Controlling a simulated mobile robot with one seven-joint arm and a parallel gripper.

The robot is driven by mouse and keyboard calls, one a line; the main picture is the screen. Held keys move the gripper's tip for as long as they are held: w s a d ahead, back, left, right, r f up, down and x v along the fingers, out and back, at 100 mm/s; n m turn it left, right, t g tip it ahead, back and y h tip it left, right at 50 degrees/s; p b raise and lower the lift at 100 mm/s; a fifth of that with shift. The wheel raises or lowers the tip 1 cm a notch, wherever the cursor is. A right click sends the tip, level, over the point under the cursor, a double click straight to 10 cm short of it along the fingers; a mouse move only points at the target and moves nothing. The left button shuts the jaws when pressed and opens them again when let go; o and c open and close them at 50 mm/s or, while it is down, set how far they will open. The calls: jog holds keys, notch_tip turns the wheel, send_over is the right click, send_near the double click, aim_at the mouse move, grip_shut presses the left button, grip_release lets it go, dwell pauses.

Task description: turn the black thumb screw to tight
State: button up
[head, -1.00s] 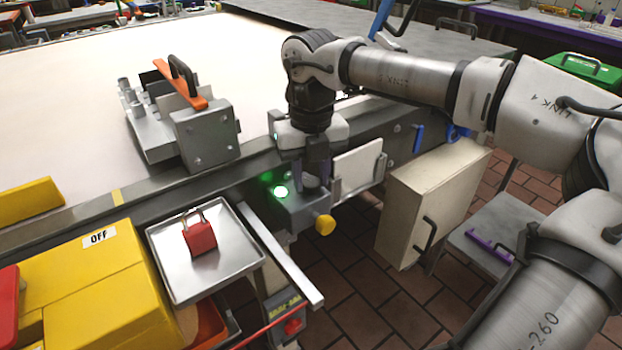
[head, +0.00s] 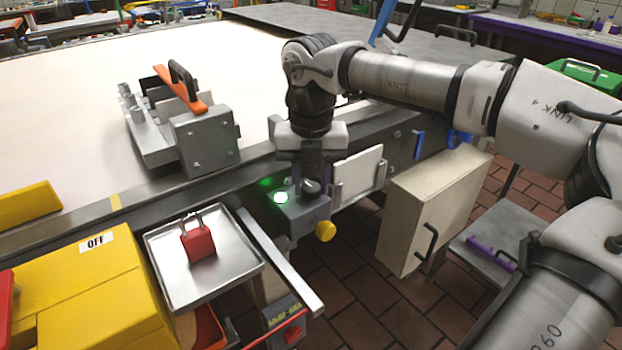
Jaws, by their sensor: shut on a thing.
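My gripper (head: 311,184) points straight down over the small grey box (head: 299,222) on the side of the machine. It is shut on the black thumb screw, at the top of this box. The fingers largely cover the screw, so its shape and how tight it is cannot be made out. The box carries a lit green lamp (head: 280,197) to the left of the fingers and a yellow knob (head: 325,231) at its lower right.
A grey fixture with an orange bar (head: 180,90) stands on the pale table (head: 80,130) to the left. A metal tray (head: 170,290) holds a red padlock (head: 198,243). A cream box (head: 425,215) hangs right of the grey box.

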aim_at(311, 187)
jog(key=o, duration=1)
notch_tip(311, 187, up, 14)
jog(key=shift+f+p, duration=0.1)
jog(key=shift+p, duration=0.65)
